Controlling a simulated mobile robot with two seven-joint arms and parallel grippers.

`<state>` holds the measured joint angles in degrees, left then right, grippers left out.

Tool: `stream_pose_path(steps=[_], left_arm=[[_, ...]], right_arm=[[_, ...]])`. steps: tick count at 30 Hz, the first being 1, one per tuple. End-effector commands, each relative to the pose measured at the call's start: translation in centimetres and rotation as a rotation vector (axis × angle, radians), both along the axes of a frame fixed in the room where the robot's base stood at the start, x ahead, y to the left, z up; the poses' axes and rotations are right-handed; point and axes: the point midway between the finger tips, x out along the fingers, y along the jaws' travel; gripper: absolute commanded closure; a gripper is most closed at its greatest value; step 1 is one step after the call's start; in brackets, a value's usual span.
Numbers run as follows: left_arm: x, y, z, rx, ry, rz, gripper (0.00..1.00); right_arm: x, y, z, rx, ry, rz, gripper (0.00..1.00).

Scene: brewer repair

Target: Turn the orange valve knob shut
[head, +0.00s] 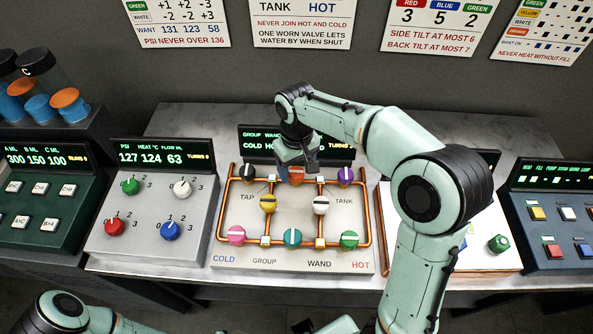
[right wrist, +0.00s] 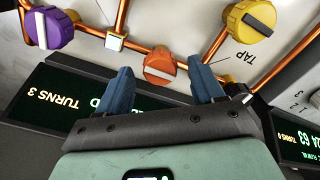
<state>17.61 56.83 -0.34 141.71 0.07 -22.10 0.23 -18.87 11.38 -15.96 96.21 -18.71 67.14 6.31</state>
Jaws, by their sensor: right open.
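The orange valve knob (head: 296,175) sits at the top middle of the copper pipe loop on the white valve panel (head: 290,215). In the right wrist view the orange knob (right wrist: 160,66) has a pale bar lying roughly across the picture. My right gripper (head: 294,164) points down over it. In the right wrist view the right gripper's (right wrist: 160,76) two blue fingers are spread apart, one on each side of the knob, with visible gaps. Whether the fingertips are down at knob height is hard to tell. My left gripper is not in view.
Near it on the pipes are a black knob (head: 247,173), a purple knob (head: 346,175), a yellow knob (head: 268,203) and a white knob (head: 320,205). Pink, teal and green knobs line the lower pipe. A lit display (right wrist: 70,108) stands close behind the gripper.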

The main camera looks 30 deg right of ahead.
Motion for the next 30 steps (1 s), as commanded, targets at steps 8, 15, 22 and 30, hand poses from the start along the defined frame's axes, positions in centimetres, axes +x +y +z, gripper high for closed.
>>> stream_pose_path(steps=[8,15,22,30], left_arm=[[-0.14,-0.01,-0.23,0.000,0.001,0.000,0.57],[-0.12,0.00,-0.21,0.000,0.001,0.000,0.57],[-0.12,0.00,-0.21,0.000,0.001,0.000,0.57],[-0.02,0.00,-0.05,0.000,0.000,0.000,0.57]], right_arm=[[0.02,-0.01,-1.57,0.000,-0.001,0.000,0.33],[0.02,-0.01,-1.54,0.000,-0.001,0.000,0.43],[0.01,-0.01,-1.52,0.000,-0.001,0.000,0.89],[0.01,-0.06,-1.50,0.000,0.000,0.038,0.89]])
